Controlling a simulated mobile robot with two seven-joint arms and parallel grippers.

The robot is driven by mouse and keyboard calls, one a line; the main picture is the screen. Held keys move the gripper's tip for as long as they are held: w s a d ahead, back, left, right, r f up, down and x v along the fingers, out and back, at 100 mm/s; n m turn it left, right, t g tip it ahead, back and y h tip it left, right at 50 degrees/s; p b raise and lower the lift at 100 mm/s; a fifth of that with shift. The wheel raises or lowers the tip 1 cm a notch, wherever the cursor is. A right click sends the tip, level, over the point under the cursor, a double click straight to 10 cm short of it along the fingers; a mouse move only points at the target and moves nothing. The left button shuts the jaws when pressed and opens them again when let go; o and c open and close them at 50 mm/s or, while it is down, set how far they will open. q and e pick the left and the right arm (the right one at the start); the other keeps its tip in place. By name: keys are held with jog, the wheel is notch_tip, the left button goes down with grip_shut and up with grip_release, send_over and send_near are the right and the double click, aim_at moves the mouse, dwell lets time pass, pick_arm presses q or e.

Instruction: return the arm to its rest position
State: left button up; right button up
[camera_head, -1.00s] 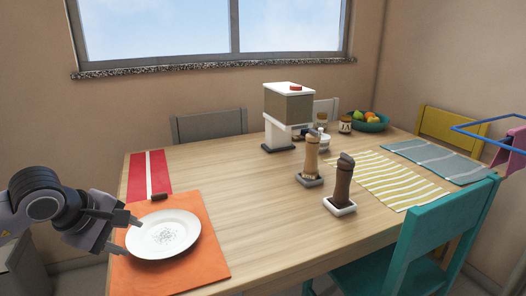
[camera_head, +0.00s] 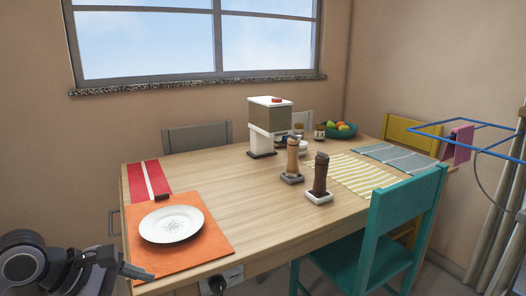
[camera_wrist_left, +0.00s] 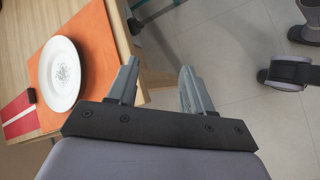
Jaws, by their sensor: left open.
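My left gripper (camera_head: 138,272) is at the lower left of the head view, low beside the table's near left corner. A white plate (camera_head: 171,224) with a dark speckled centre lies on an orange placemat (camera_head: 205,248). The plate also shows in the left wrist view (camera_wrist_left: 60,75), left of the fingers and apart from them. My right gripper is in neither view.
The wooden table (camera_head: 240,210) fills the middle. Two grinders (camera_head: 293,160) and a dispenser (camera_head: 270,120) stand on it. A teal chair (camera_head: 395,225) is at the near right. A blue frame (camera_head: 470,135) hangs at the right. Tiled floor (camera_wrist_left: 235,60) is clear beside the gripper.

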pick_arm(q)
jog(key=s+d+r+n+t+h, duration=0.2)
jog(key=s+d+n+h, duration=0.1)
jog(key=d+n+h, duration=0.8)
jog(key=a+f+n+t+y, duration=0.2)
jog(key=f+n+t+y, duration=0.35)
jog(key=n, duration=0.95)
jog(key=a+f+n+t+y, duration=0.35)
jog(key=f+n+y, duration=0.25)
jog(key=n, duration=0.9)
jog(key=s+f+n+g+y, duration=0.3)
jog(key=s+f+n+g, duration=0.2)
jog(key=s+f+n, duration=0.55)
notch_tip(320, 180, up, 8)
jog(key=g+p, duration=0.1)
jog(key=p, duration=1.3)
jog(key=shift+s+a+r+n+p, duration=0.15)
jog(key=shift+s+r+n+p, duration=0.1)
jog(key=shift+s+n+p, duration=0.2)
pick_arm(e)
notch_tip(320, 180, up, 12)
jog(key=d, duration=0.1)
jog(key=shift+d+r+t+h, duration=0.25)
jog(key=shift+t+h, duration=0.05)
